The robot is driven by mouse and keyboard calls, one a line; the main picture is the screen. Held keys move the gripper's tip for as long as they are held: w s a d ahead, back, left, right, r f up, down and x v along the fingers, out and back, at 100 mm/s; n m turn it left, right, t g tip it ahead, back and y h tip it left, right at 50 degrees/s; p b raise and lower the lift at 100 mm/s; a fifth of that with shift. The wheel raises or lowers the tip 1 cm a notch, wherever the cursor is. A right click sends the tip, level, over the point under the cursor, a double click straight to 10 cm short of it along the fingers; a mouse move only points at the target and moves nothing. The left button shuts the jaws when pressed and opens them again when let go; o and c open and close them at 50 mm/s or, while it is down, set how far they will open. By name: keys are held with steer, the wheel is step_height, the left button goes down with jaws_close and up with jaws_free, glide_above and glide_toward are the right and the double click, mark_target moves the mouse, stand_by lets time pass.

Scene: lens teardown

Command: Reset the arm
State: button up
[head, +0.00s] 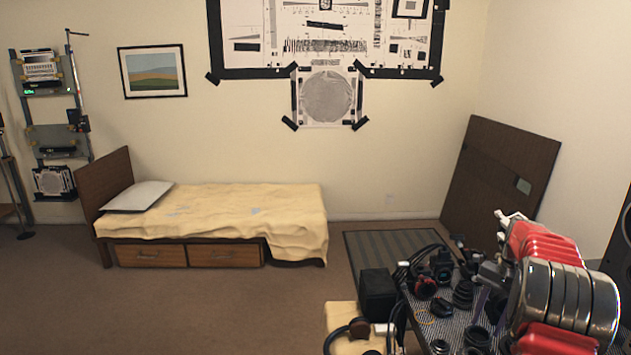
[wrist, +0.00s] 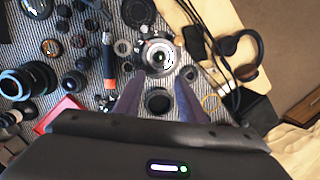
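My arm (head: 560,290) shows at the right of the head view, with red and dark glossy sections, bent over the cluttered table. My gripper (wrist: 157,88) shows in the wrist view with its two grey-purple fingers spread apart. Nothing is held between them. A dark ring (wrist: 158,101) shows in the gap between the fingers, on the striped mat below. A silver lens part (wrist: 157,57) lies just past the fingertips. In the head view my arm hides part of the table.
The striped mat (wrist: 225,45) holds several lens parts, a large black lens (wrist: 24,82) and an orange-tipped tool (wrist: 109,65). Headphones (head: 347,332) and a black box (head: 377,294) are at the table's left. A bed (head: 225,215) stands along the far wall, with open carpet before it.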

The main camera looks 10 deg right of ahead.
steer(key=s+a+r+n+t, duration=0.2)
steer(key=s+a+r, duration=0.3)
steer(key=a, duration=0.8)
steer(key=s+a+r+n+t+h, duration=0.1)
steer(key=s+a+r+n, duration=0.4)
steer(key=s+a, duration=0.6)
steer(key=s+a+r+n+t+h, duration=0.1)
steer(key=s+a+r+n+t, duration=0.2)
steer(key=a, duration=1.3)
steer(key=s+r, duration=0.2)
steer(key=s, duration=0.3)
steer(key=shift+s+r+n, duration=0.15)
steer(key=shift+s+n, duration=0.25)
steer(key=shift+a, duration=0.1)
